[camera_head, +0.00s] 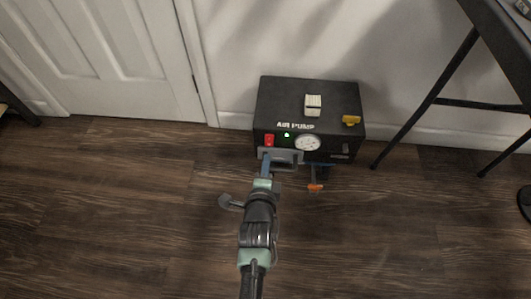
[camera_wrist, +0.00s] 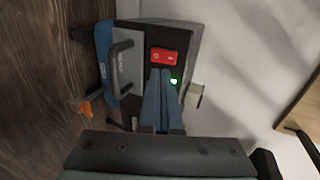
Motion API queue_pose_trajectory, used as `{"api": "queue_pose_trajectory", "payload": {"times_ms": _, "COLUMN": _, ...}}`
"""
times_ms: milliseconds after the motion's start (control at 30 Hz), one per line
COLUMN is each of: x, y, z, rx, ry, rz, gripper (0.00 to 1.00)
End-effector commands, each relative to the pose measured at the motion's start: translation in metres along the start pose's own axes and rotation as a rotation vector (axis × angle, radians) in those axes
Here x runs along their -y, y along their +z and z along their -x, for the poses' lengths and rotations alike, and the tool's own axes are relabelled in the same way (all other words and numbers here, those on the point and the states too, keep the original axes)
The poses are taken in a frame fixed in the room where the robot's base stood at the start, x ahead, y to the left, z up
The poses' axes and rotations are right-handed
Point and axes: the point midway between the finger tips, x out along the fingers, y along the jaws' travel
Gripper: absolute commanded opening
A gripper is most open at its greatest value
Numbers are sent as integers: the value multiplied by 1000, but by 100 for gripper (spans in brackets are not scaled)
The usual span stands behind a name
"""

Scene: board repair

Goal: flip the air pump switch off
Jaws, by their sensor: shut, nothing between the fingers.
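The air pump (camera_head: 331,97) is a black box on the floor against the wall, with white "AIR PUMP" lettering and a round gauge (camera_head: 307,143) on its front. Its red switch (camera_head: 269,140) is at the front left, beside a lit green light (camera_head: 287,134). In the wrist view the red switch (camera_wrist: 163,56) is just beyond my fingertips, and the green light (camera_wrist: 174,81) glows beside them. My gripper (camera_head: 265,158) is shut and empty, its blue fingers (camera_wrist: 158,98) pointing at the panel just below the switch. I cannot tell whether they touch it.
A grey handle (camera_head: 287,154) sticks out from the pump's front, close to my fingers. An orange-ended part (camera_head: 315,187) projects below it. A white block (camera_head: 313,105) and a yellow part (camera_head: 351,120) are on top. A black-legged table (camera_head: 437,85) stands right; the wooden floor (camera_head: 140,190) is clear at left.

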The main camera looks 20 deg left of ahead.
Motion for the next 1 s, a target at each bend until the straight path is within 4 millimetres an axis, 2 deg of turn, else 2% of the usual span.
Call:
{"api": "queue_pose_trajectory", "payload": {"times_ms": 33, "x": 6, "y": -1, "z": 16, "rx": -2, "ry": 3, "rz": 2, "gripper": 0}}
{"api": "queue_pose_trajectory", "payload": {"times_ms": 200, "x": 6, "y": -1, "z": 49, "rx": -2, "ry": 3, "rz": -1, "gripper": 0}}
{"api": "queue_pose_trajectory", "payload": {"times_ms": 400, "x": 6, "y": -1, "z": 72, "rx": -2, "ry": 0, "rz": -1, "gripper": 0}}
{"api": "queue_pose_trajectory", "payload": {"times_ms": 867, "x": 4, "y": 0, "z": 77, "rx": -1, "ry": 0, "rz": 0, "gripper": 0}}
{"api": "queue_pose_trajectory", "payload": {"times_ms": 1000, "x": 10, "y": -1, "z": 77, "rx": -5, "ry": 31, "rz": -1, "gripper": 0}}
